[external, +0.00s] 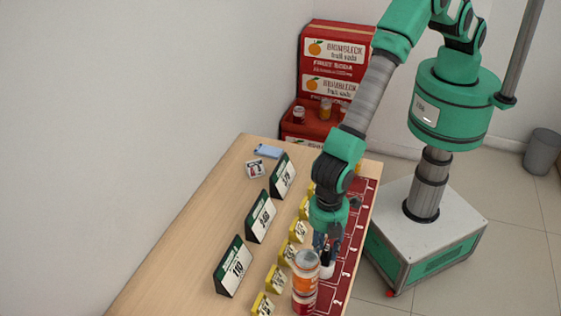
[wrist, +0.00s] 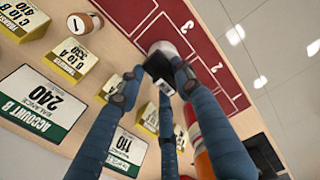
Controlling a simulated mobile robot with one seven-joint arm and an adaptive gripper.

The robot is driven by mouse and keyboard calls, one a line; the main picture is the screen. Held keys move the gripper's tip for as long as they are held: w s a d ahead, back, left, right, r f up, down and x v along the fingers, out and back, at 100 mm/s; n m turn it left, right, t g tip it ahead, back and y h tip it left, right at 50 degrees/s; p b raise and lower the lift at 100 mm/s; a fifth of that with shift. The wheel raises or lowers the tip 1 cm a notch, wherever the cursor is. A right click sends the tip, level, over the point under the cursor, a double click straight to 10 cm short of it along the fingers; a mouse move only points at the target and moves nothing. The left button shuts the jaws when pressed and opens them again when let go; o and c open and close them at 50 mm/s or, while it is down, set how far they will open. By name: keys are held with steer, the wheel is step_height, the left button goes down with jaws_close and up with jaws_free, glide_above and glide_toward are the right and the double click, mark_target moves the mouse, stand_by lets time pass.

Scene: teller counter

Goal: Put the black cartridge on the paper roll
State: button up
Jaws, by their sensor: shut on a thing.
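My gripper (wrist: 157,82) is shut on the black cartridge (wrist: 157,66), a small dark block with a pale patch at its lower end in the wrist view. A whitish round object (wrist: 162,47), which looks like the paper roll, shows just beyond the cartridge, partly covered by it. In the external view my gripper (external: 327,240) points down over the red mat, and the white roll (external: 327,271) stands under it. The cartridge is mostly hidden there by the fingers. I cannot tell whether the cartridge touches the roll.
An orange-and-white can (external: 305,272) stands close beside the roll. Yellow price blocks (external: 298,231) line the red mat (external: 354,232). Dark account signs (external: 261,217) stand behind them.

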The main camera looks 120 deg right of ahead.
steer(key=shift+f, duration=0.3)
steer(key=o, duration=1.2)
steer(key=shift+c, duration=0.2)
steer(key=shift+r, duration=0.2)
step_height(320, 180, up, 12)
stand_by(0.7)
